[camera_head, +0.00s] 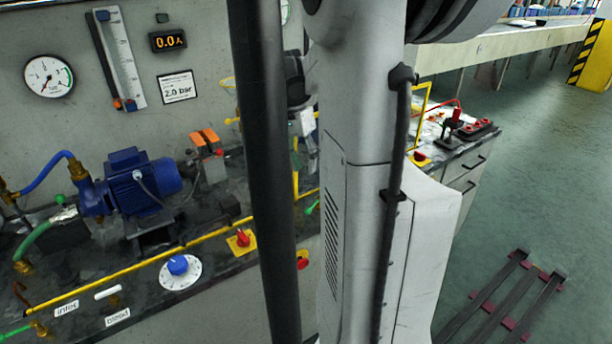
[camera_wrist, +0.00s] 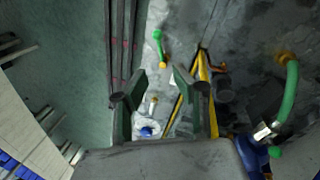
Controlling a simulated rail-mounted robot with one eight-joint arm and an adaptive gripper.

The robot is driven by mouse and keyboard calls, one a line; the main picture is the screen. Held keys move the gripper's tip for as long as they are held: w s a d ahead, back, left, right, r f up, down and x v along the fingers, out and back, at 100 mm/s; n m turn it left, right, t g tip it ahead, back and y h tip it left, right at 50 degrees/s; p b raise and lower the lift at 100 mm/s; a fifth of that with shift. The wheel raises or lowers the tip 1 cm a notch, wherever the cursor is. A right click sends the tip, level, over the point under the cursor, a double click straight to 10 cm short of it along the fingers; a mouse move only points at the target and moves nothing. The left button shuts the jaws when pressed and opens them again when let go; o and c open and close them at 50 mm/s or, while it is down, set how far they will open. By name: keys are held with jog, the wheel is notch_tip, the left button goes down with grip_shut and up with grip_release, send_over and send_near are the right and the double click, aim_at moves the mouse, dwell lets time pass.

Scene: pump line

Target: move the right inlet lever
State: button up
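In the wrist view, a green lever (camera_wrist: 157,42) with a brass valve body (camera_wrist: 164,62) lies on the bench beyond my fingertips, near the top centre. My gripper (camera_wrist: 160,88) is open and empty, its two dark fingers well apart, with the lever apart from them. In the head view, a green handle (camera_head: 313,207) shows just right of the black pole, partly hidden by my column. Another green lever (camera_head: 15,333) is at the lower left, near a label reading inlet (camera_head: 66,308).
In the wrist view, a white lever (camera_wrist: 153,104) and a blue knob (camera_wrist: 147,132) lie between the fingers; a green hose (camera_wrist: 290,90) is at right. Floor rails (camera_head: 500,305) and open floor lie right in the head view. A blue pump (camera_head: 138,190) stands left.

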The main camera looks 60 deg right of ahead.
jog(key=shift+r, duration=0.25)
